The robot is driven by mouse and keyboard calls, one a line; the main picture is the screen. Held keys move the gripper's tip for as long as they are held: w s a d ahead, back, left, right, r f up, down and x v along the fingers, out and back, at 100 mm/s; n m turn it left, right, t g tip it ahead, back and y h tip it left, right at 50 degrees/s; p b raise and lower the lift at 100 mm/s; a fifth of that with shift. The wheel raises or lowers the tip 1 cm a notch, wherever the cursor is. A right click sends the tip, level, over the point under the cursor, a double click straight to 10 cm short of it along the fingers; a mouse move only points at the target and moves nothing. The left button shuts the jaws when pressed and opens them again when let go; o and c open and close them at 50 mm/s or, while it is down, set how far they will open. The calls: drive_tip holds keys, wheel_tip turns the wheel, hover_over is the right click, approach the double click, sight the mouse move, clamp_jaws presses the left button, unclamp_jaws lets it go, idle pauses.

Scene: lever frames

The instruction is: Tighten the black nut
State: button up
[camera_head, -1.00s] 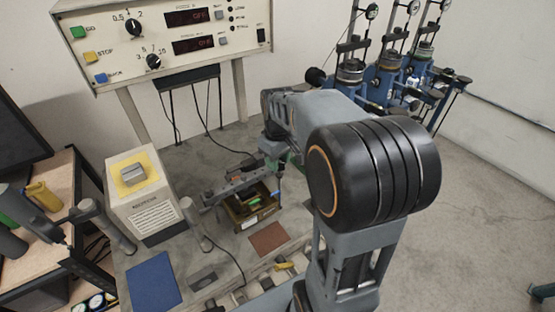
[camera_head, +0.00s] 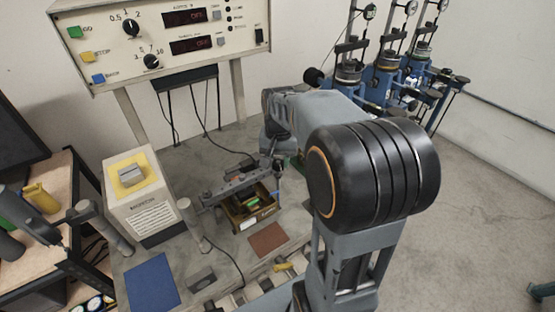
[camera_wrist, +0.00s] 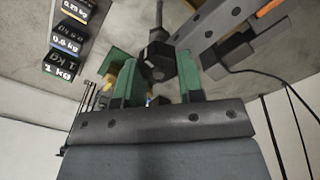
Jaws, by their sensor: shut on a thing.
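The black nut (camera_wrist: 158,62) sits between the two green fingers of my gripper (camera_wrist: 160,82) in the wrist view, with a thin grey rod (camera_wrist: 158,15) running up from it. The fingers are shut on the nut from both sides. In the head view my gripper is at the far side of the bench apparatus, mostly hidden by my own arm. The nut cannot be made out there. A dark metal bar (camera_head: 232,187) of the apparatus lies close to the gripper, and part of it shows beside the nut in the wrist view (camera_wrist: 208,25).
An open box (camera_head: 240,224) stands under the bar. A cream unit (camera_head: 143,213), a blue mat (camera_head: 152,282) and a brown plate (camera_head: 268,240) are on the bench. A control panel (camera_head: 160,42) stands behind. Labelled weights (camera_wrist: 70,40) show in the wrist view.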

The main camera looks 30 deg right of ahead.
drive_tip(key=m, duration=0.6)
drive_tip(key=shift+s+d+m, duration=0.15)
drive_tip(key=shift+m, duration=0.25)
idle(0.4)
drive_tip(key=o, duration=0.9)
drive_tip(key=shift+o, duration=0.2)
wheel_tip(320, 180, up, 14)
drive_tip(key=shift+f, duration=0.1)
idle(0.5)
